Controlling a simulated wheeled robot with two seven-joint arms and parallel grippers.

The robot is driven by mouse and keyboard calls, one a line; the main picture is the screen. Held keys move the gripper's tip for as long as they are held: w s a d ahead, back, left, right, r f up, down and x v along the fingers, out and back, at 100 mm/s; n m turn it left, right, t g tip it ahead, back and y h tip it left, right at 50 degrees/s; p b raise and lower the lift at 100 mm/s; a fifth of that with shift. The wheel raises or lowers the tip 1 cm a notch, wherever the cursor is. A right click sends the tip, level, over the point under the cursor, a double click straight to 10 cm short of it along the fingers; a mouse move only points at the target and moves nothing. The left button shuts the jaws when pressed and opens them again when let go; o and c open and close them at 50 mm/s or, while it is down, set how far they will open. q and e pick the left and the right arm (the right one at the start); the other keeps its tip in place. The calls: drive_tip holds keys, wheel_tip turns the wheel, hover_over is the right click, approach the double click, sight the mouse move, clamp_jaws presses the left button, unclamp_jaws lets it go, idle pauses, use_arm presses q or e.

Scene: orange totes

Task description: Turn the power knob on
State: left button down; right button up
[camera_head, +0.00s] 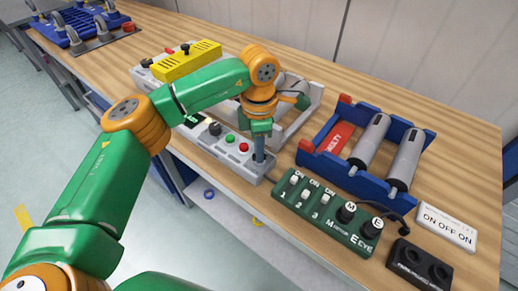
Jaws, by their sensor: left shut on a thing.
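A long grey control panel (209,150) lies along the table's front edge. It carries a black knob (215,129), a green button (230,138) and a red button (243,147). My left gripper (259,160) points straight down at the panel's right end. It is shut on a control there, which I take to be the power knob; the fingers hide it, so its turn position cannot be told. My right gripper is out of view.
Right of the gripper are a blue rack (337,172) with grey cylinders, a green switch box (318,217), a white label block (446,226) and a black socket block (420,265). A yellow box (187,60) stands behind my arm. Bare wood (350,85) lies at the back.

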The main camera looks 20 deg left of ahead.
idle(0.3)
use_arm(q)
drive_tip(key=c, duration=0.9)
unclamp_jaws()
wheel_tip(320, 180, up, 7)
drive_tip(key=shift+r+b, duration=0.15)
drive_tip(key=shift+b, duration=0.3)
